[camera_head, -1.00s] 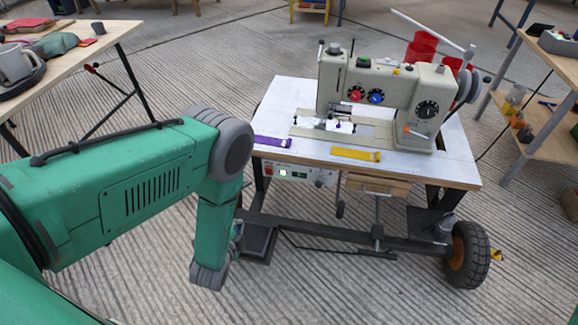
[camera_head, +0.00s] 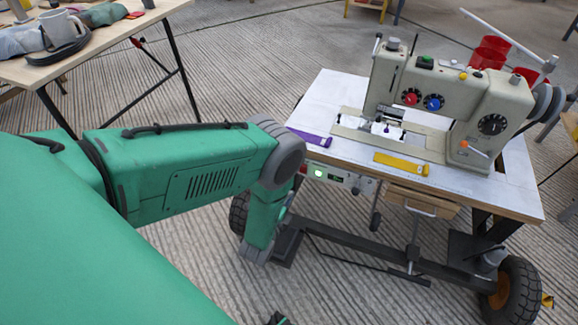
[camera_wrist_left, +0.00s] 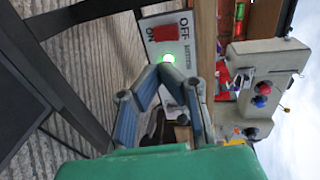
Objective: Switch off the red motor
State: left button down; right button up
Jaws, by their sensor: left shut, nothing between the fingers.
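The motor's switch panel (camera_head: 340,178) is on the front edge under the sewing table, with a lit green lamp (camera_head: 318,173). In the left wrist view the red switch (camera_wrist_left: 166,38) sits between the printed words OFF and ON, beside the lit green lamp (camera_wrist_left: 169,58). My left gripper (camera_wrist_left: 167,73) is shut and empty, its fingertips close to the lamp and red switch; I cannot tell whether they touch. In the head view the left gripper (camera_head: 285,209) is mostly hidden behind my green wrist. My right gripper cannot be made out.
A cream sewing machine (camera_head: 450,95) stands on the white-topped table (camera_head: 335,95), with a purple strip (camera_head: 312,138) and a yellow strip (camera_head: 400,164). A wooden drawer (camera_head: 425,203) hangs below. A wheel (camera_head: 512,290) stands at right. Another table (camera_head: 120,45) is at upper left.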

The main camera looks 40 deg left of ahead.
aim_at(304, 170)
pick_arm(q)
jog(key=b+x, duration=0.1)
jog(key=x, duration=0.2)
jog(key=b+x, duration=0.1)
jog(key=x, duration=0.2)
jog(key=b+x, duration=0.1)
jog(key=x, duration=0.2)
jog(key=shift+w+r+b, duration=0.35)
jog(key=shift+b, duration=0.05)
jog(key=shift+w+a+r, duration=0.15)
jog(key=shift+w, duration=0.35)
